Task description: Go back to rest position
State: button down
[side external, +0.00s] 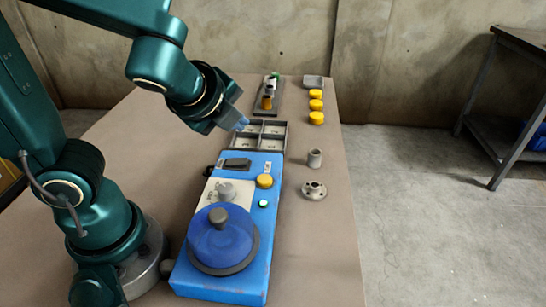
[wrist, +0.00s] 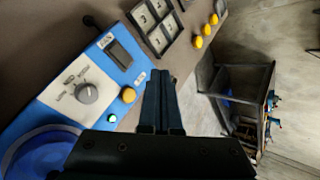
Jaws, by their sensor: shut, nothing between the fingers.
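My gripper (side external: 242,124) is shut and empty. It hangs in the air above the table, near the far end of the blue drum blaster (side external: 185,272) and the compartment tray. In the wrist view my gripper (wrist: 162,75) shows its two fingers together, with nothing between them. The knob (wrist: 86,93) and yellow button (wrist: 128,95) also show in the wrist view.
A grey four-compartment tray (side external: 287,137) lies beyond the blaster. Yellow caps (side external: 316,105) stand in a row at the right, near a small grey bin (side external: 313,82). A grey cylinder (side external: 315,158) and a flanged part (side external: 314,190) stand right of the blaster. The table's front right is clear.

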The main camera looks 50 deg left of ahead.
jog(key=s+d+n+g+h, duration=0.1)
jog(key=s+n, duration=0.3)
jog(key=n, duration=0.4)
jog(key=s+d+n+g+h, duration=0.1)
jog(key=s+d+n+h, duration=0.2)
jog(key=n, duration=0.6)
jog(key=shift+s+d+r+h, duration=0.3)
jog(key=shift+s+h, duration=0.1)
jog(key=shift+s, duration=0.6)
